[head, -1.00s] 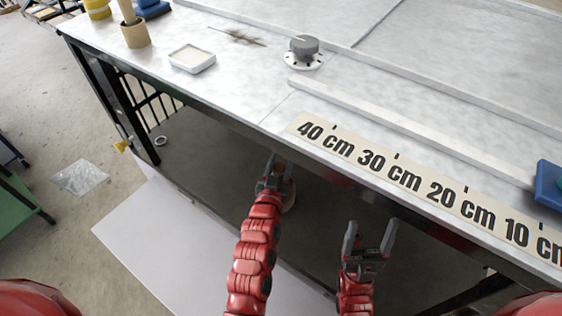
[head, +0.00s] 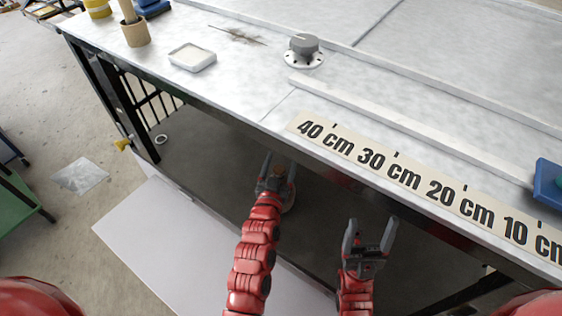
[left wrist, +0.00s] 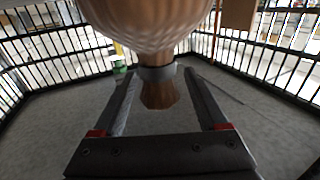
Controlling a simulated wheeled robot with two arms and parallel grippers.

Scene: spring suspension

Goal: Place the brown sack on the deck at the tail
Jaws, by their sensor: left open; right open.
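The brown sack (left wrist: 155,22) fills the top of the left wrist view. Its tied neck, with a grey band (left wrist: 158,75), lies between the open fingers of my left gripper (left wrist: 165,90), with gaps on both sides. In the head view my left gripper (head: 280,162) is under the bench's front edge, and a small brown part of the sack (head: 290,192) shows beside it, mostly hidden. A dark grey surface (head: 205,150) lies below the bench top; I cannot tell whether the sack rests on it. My right gripper (head: 372,222) is open and empty before the bench edge.
The pale bench top (head: 225,85) overhangs the left gripper. It carries a ruler strip (head: 400,175), a grey knob (head: 303,48) and a white dish (head: 192,57). Black railings (left wrist: 50,55) enclose the grey surface. A white panel (head: 170,240) lies at front left.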

